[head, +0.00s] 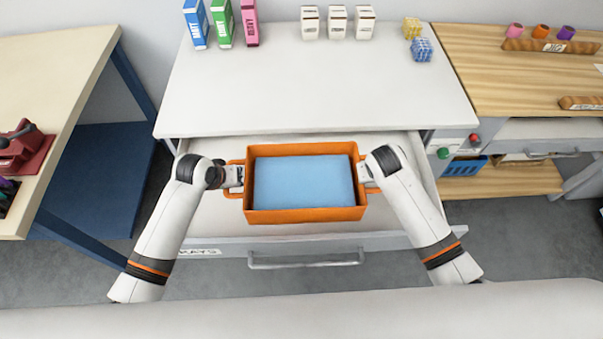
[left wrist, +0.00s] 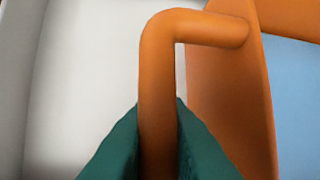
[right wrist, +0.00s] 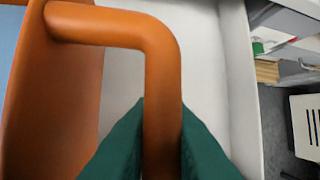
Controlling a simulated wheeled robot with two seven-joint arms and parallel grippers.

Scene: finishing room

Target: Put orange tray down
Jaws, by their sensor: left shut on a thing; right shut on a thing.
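The orange tray (head: 305,215) has a light blue inside bottom or pad (head: 305,182) and a loop handle on each short side. It is in or above an open, pale drawer (head: 215,217) under the white table; I cannot tell whether it touches the drawer bottom. My left gripper (head: 238,176) is shut on the left handle, which shows between teal fingers in the left wrist view (left wrist: 157,110). My right gripper (head: 366,174) is shut on the right handle, seen the same way in the right wrist view (right wrist: 162,110). The tray looks about level.
The white tabletop (head: 310,95) behind the drawer is mostly clear, with coloured cartons (head: 222,24), small white boxes (head: 337,22) and two small cubes (head: 421,50) at the back. A wooden bench (head: 500,75) stands right, a pale bench (head: 50,80) left. The drawer has a front handle (head: 305,262).

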